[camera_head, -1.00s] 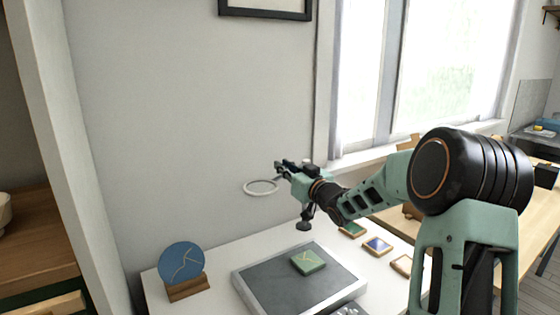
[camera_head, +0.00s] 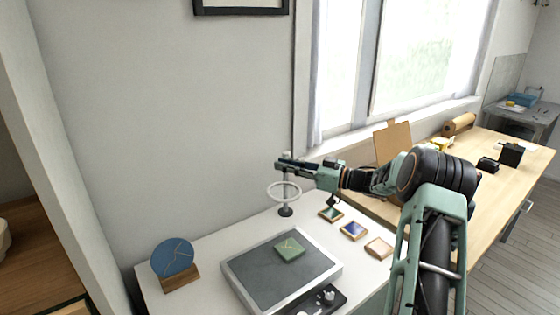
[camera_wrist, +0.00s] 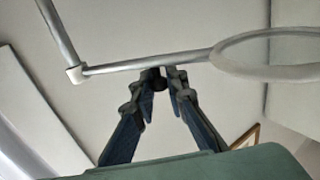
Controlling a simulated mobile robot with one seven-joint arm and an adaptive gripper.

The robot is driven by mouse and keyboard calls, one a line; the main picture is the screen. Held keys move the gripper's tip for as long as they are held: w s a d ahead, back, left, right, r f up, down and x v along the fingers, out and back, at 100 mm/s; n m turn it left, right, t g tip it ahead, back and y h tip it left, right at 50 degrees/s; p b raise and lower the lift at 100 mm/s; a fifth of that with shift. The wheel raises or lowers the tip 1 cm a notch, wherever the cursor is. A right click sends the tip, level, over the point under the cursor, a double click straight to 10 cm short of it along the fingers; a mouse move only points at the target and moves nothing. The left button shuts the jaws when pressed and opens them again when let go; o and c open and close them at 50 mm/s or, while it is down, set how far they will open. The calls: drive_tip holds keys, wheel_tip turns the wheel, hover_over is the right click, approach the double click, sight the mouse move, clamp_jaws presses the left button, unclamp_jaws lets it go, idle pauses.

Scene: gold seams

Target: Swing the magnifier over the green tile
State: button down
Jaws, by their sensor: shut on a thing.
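The green tile (camera_head: 290,249) with gold lines lies on a grey, pale-rimmed tray (camera_head: 255,292) on the white table. The magnifier has a pale ring (camera_head: 268,193), which shows behind and above the tile in the head view, and a dark stand base (camera_head: 286,211) at the table's back. My gripper (camera_head: 281,162) is at the magnifier's arm, beside the ring. In the wrist view my gripper (camera_wrist: 161,78) is shut on the thin magnifier arm (camera_wrist: 115,67), with the ring (camera_wrist: 265,76) to its right. The ring's height over the table is hard to judge.
A blue disc (camera_head: 172,258) stands in a wooden holder at the left. Several small tiles, including a blue one (camera_head: 353,231), lie right of the tray. A dark device (camera_head: 325,298) sits at the tray's front. A wall is close behind the table.

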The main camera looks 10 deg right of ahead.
drive_tip(key=shift+s+d+n+g+y, duration=0.1)
drive_tip(key=shift+d+n+g+y, duration=0.3)
drive_tip(key=shift+g, duration=0.1)
drive_tip(key=c, duration=1.9)
unclamp_jaws()
drive_tip(key=shift+c, duration=0.2)
drive_tip(key=v, duration=1.2)
drive_tip(key=shift+r, duration=0.1)
